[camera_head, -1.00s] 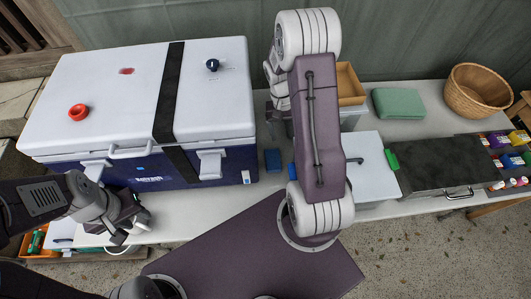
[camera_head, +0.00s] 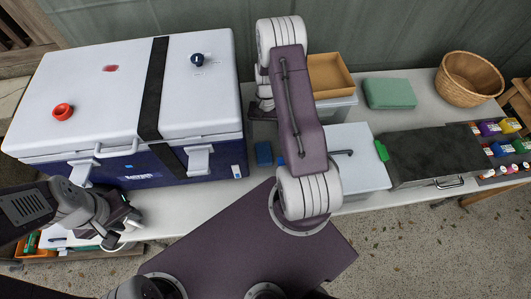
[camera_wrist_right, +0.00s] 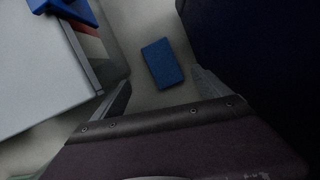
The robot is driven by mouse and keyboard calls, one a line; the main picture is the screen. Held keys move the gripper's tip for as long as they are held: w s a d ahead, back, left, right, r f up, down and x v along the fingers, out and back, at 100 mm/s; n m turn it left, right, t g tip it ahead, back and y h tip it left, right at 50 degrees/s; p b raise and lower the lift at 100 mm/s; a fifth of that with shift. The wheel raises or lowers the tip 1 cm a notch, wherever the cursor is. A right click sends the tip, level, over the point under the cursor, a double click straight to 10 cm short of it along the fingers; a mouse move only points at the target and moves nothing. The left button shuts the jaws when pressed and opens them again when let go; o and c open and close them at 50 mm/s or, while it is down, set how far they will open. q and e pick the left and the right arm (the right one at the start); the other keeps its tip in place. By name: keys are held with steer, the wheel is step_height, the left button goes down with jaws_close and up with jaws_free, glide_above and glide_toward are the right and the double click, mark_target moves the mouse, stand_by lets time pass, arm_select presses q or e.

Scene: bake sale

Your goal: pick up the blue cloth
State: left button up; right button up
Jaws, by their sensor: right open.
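The blue cloth (camera_head: 264,153) is a small, flat, folded rectangle on the table, between the big cooler and the white box. In the right wrist view the blue cloth (camera_wrist_right: 162,63) lies just beyond my right gripper (camera_wrist_right: 160,92), roughly between the fingers' lines and apart from them. The right gripper is open and empty.
The cooler (camera_head: 90,95) stands close left of the cloth. The white box (camera_head: 352,168) stands close right, with another blue item (camera_wrist_right: 65,8) on it in the wrist view.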

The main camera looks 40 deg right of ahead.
mark_target(264, 152)
steer(key=x, duration=0.3)
steer(key=shift+a, duration=0.15)
steer(key=x, duration=0.5)
steer(key=shift+w+f+p, duration=0.15)
steer(key=shift+f+p, duration=0.2)
steer(key=shift+f, duration=0.25)
steer(key=shift+f+b, duration=0.25)
steer(key=shift+b, duration=0.05)
steer(key=c, duration=1.4)
